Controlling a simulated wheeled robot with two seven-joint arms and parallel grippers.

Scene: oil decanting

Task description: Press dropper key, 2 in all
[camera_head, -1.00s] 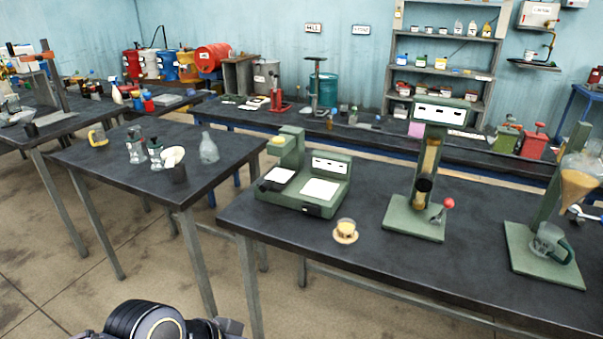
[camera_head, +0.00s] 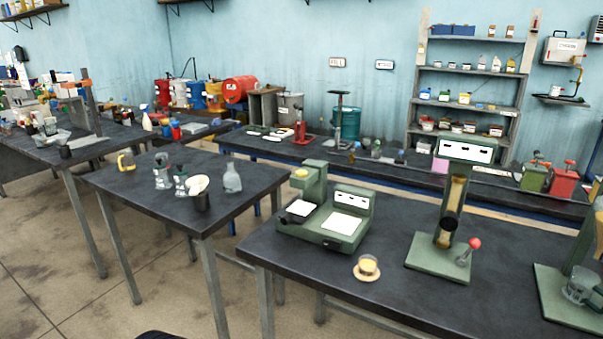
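A green bench device (camera_head: 345,243) with two white plates stands on the near right table. At its left rear is a short post (camera_head: 315,180) with a yellow round cap (camera_head: 301,173), which may be the dropper key; I cannot tell for sure. A small glass cup of yellow liquid (camera_head: 367,267) stands on a tan saucer just in front of the device. Neither of my grippers shows. Only a dark rounded piece, likely of my arm, shows at the bottom edge.
A green stand (camera_head: 438,263) with an amber column and a red-knobbed lever is right of the device. Another green stand (camera_head: 568,312) with a glass jug is cut off at the right. The left table (camera_head: 140,207) holds glassware and cups. A floor gap separates the tables.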

